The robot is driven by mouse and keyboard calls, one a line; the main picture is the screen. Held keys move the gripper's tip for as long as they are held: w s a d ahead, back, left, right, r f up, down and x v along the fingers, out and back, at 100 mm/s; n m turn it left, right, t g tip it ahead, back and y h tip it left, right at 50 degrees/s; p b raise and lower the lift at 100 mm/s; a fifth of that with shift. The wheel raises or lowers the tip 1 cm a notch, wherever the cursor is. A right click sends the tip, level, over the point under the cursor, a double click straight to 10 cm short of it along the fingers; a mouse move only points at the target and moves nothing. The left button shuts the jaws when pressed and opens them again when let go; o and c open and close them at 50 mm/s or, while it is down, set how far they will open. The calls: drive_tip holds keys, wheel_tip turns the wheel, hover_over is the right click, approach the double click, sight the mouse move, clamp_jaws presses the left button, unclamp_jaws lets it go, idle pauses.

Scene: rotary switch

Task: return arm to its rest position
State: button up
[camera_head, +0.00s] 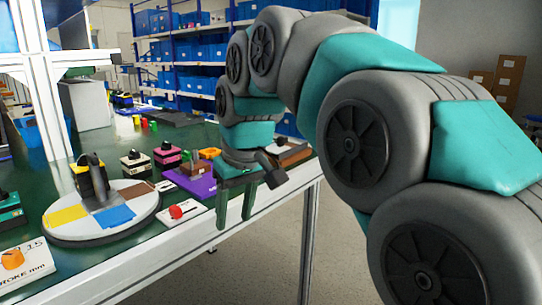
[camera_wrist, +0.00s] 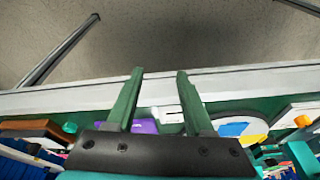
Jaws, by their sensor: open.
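My gripper (camera_head: 234,208) hangs off my arm with its fingers pointing down, just past the front edge of the green table (camera_head: 150,240). In the wrist view my gripper (camera_wrist: 158,75) shows two green fingers spread apart with nothing between them. Beyond the tips are the table's white edge and the floor. A red rotary knob (camera_head: 176,212) on a white plate sits on the table left of the gripper, apart from it. An orange rotary knob (camera_head: 13,259) on a white labelled plate is at the near left.
A round turntable (camera_head: 75,232) with coloured sectors carries a yellow and black switch (camera_head: 90,182). Several boxed switches, such as the pink one (camera_head: 167,153), and a purple tray (camera_head: 190,181) stand behind. Blue-bin shelves (camera_head: 185,50) line the back. Floor right of the table is clear.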

drive_tip(key=s+d+f+m+g+h, duration=0.1)
drive_tip(key=s+d+f+m, duration=0.1)
drive_tip(key=s+d+f, duration=0.4)
drive_tip(key=s+d+f+m+g+h, duration=0.1)
drive_tip(key=s+d+f+m, duration=0.1)
drive_tip(key=s+d+f, duration=0.45)
drive_tip(key=s+d+f+m+g, duration=0.1)
drive_tip(key=s+d+f, duration=0.4)
drive_tip(key=s, duration=0.2)
drive_tip(key=s+d+f+m+g, duration=0.1)
drive_tip(key=s+d+f+m, duration=0.1)
drive_tip(key=s+d+f, duration=0.3)
drive_tip(key=shift+s+f, duration=0.15)
drive_tip(key=shift+s, duration=0.75)
